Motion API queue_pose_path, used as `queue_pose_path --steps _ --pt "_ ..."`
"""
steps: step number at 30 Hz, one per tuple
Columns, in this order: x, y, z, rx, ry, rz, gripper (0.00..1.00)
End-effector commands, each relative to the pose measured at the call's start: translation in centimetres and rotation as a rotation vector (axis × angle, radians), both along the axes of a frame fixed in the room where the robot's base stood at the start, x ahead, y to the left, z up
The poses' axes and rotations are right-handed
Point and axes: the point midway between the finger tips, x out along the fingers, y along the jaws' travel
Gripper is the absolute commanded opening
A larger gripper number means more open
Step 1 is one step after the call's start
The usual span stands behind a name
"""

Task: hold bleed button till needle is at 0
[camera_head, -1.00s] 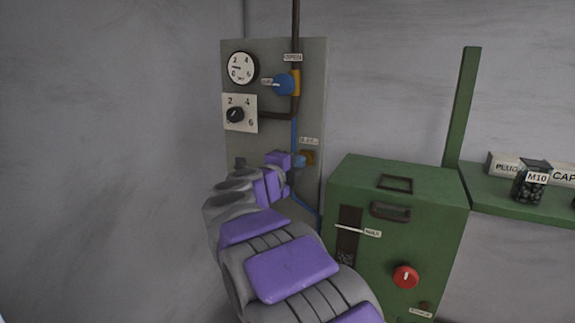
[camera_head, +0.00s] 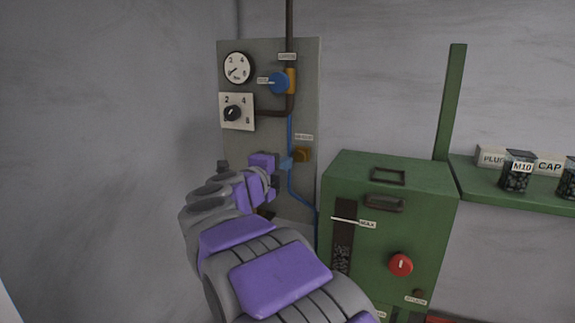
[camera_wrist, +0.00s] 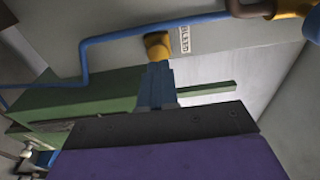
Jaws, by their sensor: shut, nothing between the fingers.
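The round white gauge (camera_head: 237,67) is at the top left of the grey panel; its dark needle points down-left, close to the 0 mark. The bleed button (camera_head: 302,154) is a yellow-orange knob low on the panel's right side, under a small white label. My gripper (camera_head: 288,162) has blue fingers, shut and empty, with the tips at the button's left edge. In the wrist view, the shut fingers (camera_wrist: 156,75) point at the yellow button (camera_wrist: 157,45), beside its BLEED label (camera_wrist: 184,39). I cannot tell whether they touch it.
A blue valve handle (camera_head: 279,83) and a dial with a black knob (camera_head: 232,113) are above on the panel. A green machine cabinet (camera_head: 385,230) with a red knob (camera_head: 401,265) stands to the right. A green shelf (camera_head: 510,190) holds jars and boxes.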

Motion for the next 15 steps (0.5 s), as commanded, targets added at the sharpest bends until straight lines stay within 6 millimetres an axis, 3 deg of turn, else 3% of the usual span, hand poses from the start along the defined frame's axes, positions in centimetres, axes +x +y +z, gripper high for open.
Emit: queue_pose_path --steps 10,15 --pt "-5.6 1.6 0.1 0.008 0.001 0.006 0.0" --pt "-7.1 2.6 0.0 0.006 0.001 0.004 0.0"
